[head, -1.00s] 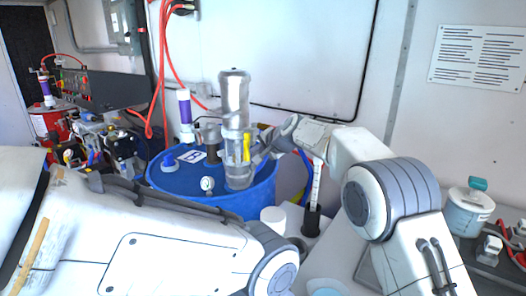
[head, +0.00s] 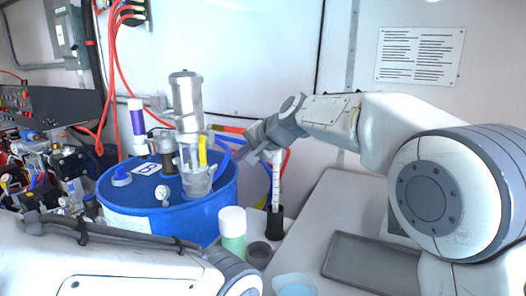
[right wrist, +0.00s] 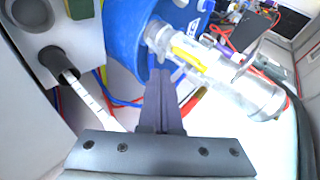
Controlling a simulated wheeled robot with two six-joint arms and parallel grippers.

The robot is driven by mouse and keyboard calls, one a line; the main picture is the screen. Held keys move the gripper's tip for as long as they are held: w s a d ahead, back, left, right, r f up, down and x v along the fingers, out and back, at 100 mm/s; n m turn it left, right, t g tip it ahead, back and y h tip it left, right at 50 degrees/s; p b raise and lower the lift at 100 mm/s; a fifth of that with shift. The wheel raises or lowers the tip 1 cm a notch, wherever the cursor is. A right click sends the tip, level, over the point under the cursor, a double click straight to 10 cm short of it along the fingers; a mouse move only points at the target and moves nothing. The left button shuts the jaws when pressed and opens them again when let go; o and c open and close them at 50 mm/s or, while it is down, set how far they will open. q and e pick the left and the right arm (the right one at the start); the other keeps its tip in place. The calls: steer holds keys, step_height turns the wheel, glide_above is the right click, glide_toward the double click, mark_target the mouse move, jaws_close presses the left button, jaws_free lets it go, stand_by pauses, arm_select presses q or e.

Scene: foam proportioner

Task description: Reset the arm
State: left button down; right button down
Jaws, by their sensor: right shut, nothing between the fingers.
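My right arm reaches in from the right in the head view. Its gripper (head: 245,156) is beside the clear cylinder with the yellow strip (head: 196,158) on the blue drum (head: 170,220). In the right wrist view the fingers (right wrist: 161,75) are together and empty, pointing toward the drum (right wrist: 125,32) and the clear cylinder (right wrist: 215,68). Whether they touch either one is unclear. My left arm crosses the lower left of the head view; its gripper is not visible.
A graduated tube stands in a black holder (head: 274,222) below my right gripper. A white-capped green container (head: 232,230) and a small dark cup (head: 259,254) are near it. A grey tray (head: 370,268) lies on the right counter. Red hoses (head: 125,70) hang behind the drum.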

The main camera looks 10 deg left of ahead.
steer(key=s+f+n+g, duration=0.1)
steer(key=s, duration=0.3)
steer(key=s+d+f+n+g+h+p, duration=0.1)
steer(key=s+f, duration=0.1)
steer(key=s, duration=0.2)
steer(key=s+f+n+g+h+p, duration=0.1)
steer(key=s, duration=0.4)
steer(key=shift+d+f+n, duration=0.2)
steer(key=shift+d+n, duration=0.15)
steer(key=shift+n, duration=0.05)
steer(key=s+d+f+n+g+h+p, duration=0.1)
steer(key=s+d+f+n, duration=0.1)
steer(key=s+d, duration=0.3)
steer(key=s+d+f+n+g+h+p, duration=0.1)
steer(key=s+d+f, duration=0.4)
steer(key=s, duration=0.7)
steer(key=s+d+f+n+g+h+p, duration=0.1)
steer(key=s+d+f+n+g+h, duration=0.1)
steer(key=s+d+n, duration=0.3)
steer(key=s+f+h, duration=0.1)
steer(key=s, duration=0.2)
steer(key=shift+s+d+f+p, duration=0.2)
steer(key=shift+s+f+p, duration=0.1)
steer(key=shift+f+p, duration=0.05)
